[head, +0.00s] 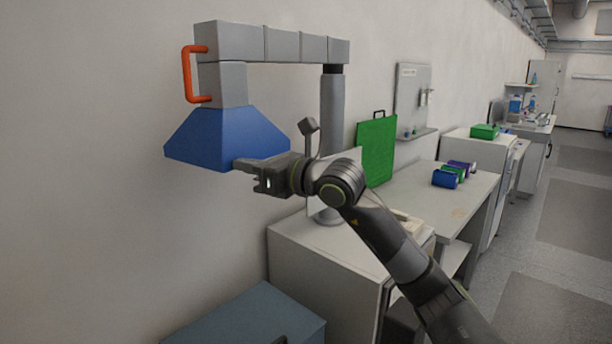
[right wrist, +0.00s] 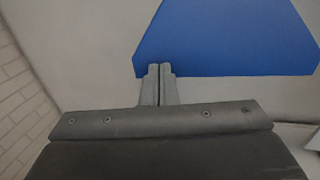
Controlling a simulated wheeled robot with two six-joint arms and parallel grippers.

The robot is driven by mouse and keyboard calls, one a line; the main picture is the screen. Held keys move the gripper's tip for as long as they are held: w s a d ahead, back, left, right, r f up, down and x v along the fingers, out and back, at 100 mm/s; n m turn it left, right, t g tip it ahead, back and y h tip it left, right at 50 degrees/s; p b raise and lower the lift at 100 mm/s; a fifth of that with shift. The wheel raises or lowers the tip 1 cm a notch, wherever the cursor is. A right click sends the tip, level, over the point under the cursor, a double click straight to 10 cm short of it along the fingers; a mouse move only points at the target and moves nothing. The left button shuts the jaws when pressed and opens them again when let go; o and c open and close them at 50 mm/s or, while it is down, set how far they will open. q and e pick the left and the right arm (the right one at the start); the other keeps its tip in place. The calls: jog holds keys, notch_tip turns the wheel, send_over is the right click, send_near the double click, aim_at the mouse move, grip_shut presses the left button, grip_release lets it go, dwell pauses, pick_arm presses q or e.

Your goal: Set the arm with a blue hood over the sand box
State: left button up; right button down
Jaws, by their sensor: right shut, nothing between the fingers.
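The blue hood (head: 215,138) hangs from the left end of a jointed grey arm (head: 283,43) on an upright post (head: 332,115). An orange handle (head: 187,76) is on the arm's left end, above the hood. My right gripper (head: 240,165) is shut and empty at the hood's lower right edge. In the right wrist view its fingertips (right wrist: 160,70) overlap the lower edge of the blue hood (right wrist: 230,40); I cannot tell whether they touch. A blue-grey box (head: 255,318) at the bottom may be the sand box; its inside is not visible. My left gripper is out of view.
The post stands on a white cabinet (head: 295,250), partly hidden behind my right arm. A green panel (head: 376,150) and several coloured cylinders (head: 446,179) are on the bench (head: 480,200) to the right. The wall is behind the hood. Open floor (head: 550,270) lies at right.

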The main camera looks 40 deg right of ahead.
jog(key=x, duration=0.3)
jog(key=shift+a+b, duration=0.3)
jog(key=shift+a, duration=0.1)
jog(key=shift+d+r, duration=0.1)
jog(key=shift+r, duration=0.2)
jog(key=shift+s+r, duration=0.1)
